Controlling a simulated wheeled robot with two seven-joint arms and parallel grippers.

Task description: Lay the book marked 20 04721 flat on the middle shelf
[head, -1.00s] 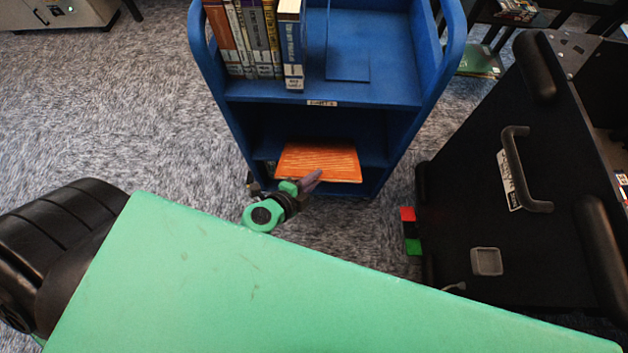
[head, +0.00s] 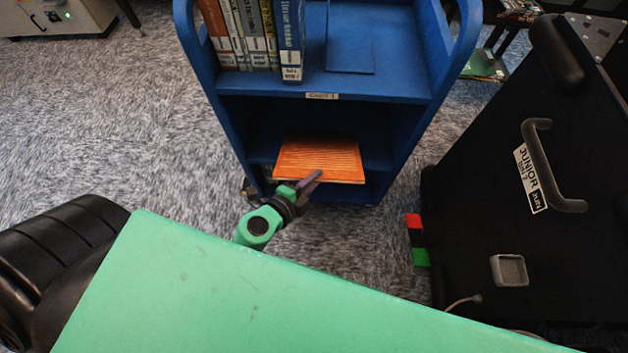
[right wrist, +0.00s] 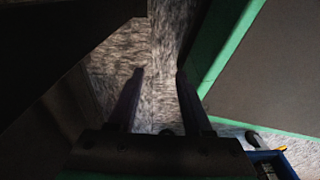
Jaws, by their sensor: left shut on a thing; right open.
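An orange book (head: 320,157) lies roughly flat at the middle shelf (head: 377,155) of the blue cart, its near edge sticking out past the shelf front. No number can be read on it; I cannot tell whether it rests on the shelf or is held just above. My left gripper (head: 312,181) is shut on its near edge. My right gripper (right wrist: 158,72) is open and empty in the right wrist view, with carpet beyond its fingers. It does not show in the head view.
Several upright books (head: 250,35) stand at the left of the cart's top shelf (head: 375,82). A black case (head: 530,240) with a handle stands to the right of the cart. Open carpet (head: 120,130) lies to the left. My green body panel covers the lower foreground.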

